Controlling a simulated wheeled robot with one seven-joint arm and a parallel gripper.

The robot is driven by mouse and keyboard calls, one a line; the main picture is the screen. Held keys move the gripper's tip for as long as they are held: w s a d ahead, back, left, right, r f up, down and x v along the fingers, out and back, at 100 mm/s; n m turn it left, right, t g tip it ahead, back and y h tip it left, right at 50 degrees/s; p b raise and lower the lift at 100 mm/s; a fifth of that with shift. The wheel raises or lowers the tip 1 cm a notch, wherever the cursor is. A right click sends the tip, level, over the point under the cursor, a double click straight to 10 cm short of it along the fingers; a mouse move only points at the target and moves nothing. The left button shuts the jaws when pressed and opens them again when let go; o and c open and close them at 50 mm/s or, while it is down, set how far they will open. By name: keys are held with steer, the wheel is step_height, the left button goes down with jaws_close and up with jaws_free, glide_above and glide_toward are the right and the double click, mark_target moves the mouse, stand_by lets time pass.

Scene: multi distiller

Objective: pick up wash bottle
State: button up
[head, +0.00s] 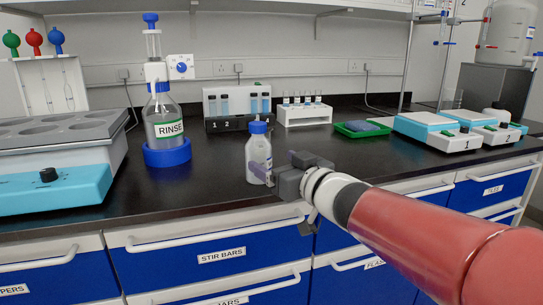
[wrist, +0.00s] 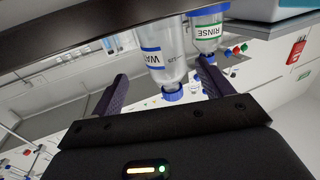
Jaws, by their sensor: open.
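The wash bottle (head: 258,147) is a small whitish bottle with a blue cap, standing upright on the black bench near its front edge. In the wrist view the bottle (wrist: 163,45) appears upside down, with a blue-banded label partly reading "WA". My gripper (head: 277,166) reaches in from the right at the height of the bottle's lower body, its jaws open. One finger crosses in front of the bottle's lower part in the head view. In the wrist view the bottle lines up between the two fingertips (wrist: 163,72); I cannot tell whether they touch it.
A RINSE bottle (head: 166,127) in a blue ring stands behind to the left. A dark-based rack (head: 238,124), a white tube rack (head: 304,114) and a green tray (head: 358,131) are behind. A grey-blue bath (head: 50,190) is at left; scales (head: 440,133) are at right.

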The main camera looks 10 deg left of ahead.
mark_target(254, 154)
steer(key=shift+a, duration=0.45)
steer(key=x, duration=0.7)
steer(key=shift+a+f+b, duration=0.25)
steer(key=shift+a+b, duration=0.05)
steer(key=c, duration=0.9)
